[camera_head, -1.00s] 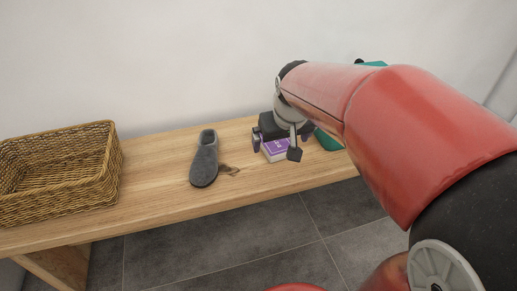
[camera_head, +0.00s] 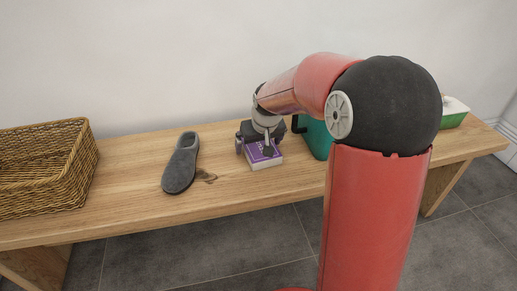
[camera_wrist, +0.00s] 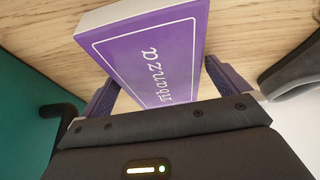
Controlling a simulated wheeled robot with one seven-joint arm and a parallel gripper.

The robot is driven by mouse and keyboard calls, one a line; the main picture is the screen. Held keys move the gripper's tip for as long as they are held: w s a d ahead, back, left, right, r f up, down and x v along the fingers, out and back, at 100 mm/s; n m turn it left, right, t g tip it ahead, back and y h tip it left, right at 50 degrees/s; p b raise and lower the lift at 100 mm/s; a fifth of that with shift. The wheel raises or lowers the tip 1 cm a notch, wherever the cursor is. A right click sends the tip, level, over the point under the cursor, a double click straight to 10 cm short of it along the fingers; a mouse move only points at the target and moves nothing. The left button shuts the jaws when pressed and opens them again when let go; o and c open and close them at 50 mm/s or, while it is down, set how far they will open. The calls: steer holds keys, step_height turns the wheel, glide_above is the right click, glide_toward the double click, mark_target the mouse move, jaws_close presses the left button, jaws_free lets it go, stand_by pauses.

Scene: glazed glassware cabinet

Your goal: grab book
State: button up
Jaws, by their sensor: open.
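A purple-covered book (camera_head: 264,157) with white page edges lies flat on the wooden bench, right of the slipper. My gripper (camera_head: 255,148) is over the book's back part, pointing down. In the wrist view the book (camera_wrist: 160,50) shows its purple cover with a white border line and white lettering. My gripper's two fingers (camera_wrist: 163,85) are open, one on each side of the book. Gaps show between fingers and cover, and I cannot tell whether either finger touches it. The gripper's body hides the book's near end in the wrist view.
A grey slipper (camera_head: 181,163) and a small brown item (camera_head: 206,176) lie left of the book. A wicker basket (camera_head: 45,168) stands at the bench's left end. A green container (camera_head: 318,142) stands close on the book's right; a green-and-white box (camera_head: 453,113) is farther right.

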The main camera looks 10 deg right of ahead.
steer(key=shift+c, duration=0.3)
steer(key=c, duration=1)
